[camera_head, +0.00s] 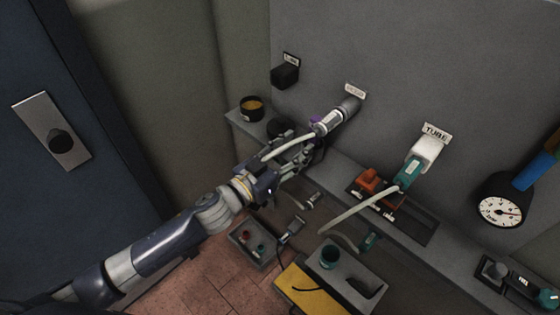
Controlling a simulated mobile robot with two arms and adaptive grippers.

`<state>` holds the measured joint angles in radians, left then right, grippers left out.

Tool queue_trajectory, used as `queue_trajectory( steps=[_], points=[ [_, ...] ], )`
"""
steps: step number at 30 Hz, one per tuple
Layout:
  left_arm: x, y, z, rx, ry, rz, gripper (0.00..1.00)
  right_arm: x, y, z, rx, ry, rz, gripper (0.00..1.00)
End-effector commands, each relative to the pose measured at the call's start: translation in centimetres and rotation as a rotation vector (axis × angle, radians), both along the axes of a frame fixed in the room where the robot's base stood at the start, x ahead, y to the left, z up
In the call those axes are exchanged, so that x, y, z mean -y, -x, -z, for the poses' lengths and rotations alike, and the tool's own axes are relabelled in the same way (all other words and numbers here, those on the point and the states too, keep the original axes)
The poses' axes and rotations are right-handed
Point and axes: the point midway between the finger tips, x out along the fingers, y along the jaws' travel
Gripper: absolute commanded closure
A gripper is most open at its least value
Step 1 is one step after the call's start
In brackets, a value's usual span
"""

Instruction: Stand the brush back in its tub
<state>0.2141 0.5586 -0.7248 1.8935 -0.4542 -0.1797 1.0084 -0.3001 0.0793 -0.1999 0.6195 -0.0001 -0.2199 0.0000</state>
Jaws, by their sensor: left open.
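My left gripper (301,163) reaches in from the left over the grey ledge, its fingers apart. I see nothing clearly held between them. A small black tub (252,109) with yellowish-brown contents stands at the left end of the ledge, behind and left of the gripper. No brush stands visibly in it. I cannot pick out the brush for certain; the gripper and arm cover part of the ledge. A dark round object (279,128) sits beside the gripper, partly hidden. My right gripper is not in view.
Pale hoses run to a silver fitting (331,119) and a white-teal connector (421,162) on the wall. An orange block (371,181) sits on a dark strip. Below are a teal cup (331,256), a grey tray (244,254) and a yellow surface (298,291). A gauge (500,208) hangs right.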

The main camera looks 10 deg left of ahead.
Motion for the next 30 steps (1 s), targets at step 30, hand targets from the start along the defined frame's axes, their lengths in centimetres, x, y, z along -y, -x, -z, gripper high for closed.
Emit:
queue_trajectory(
  steps=[30],
  points=[
    [-9.6, 0.9, 15.0, -0.205, -0.149, -0.205, 0.58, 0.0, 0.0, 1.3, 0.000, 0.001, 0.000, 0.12]
  ],
)
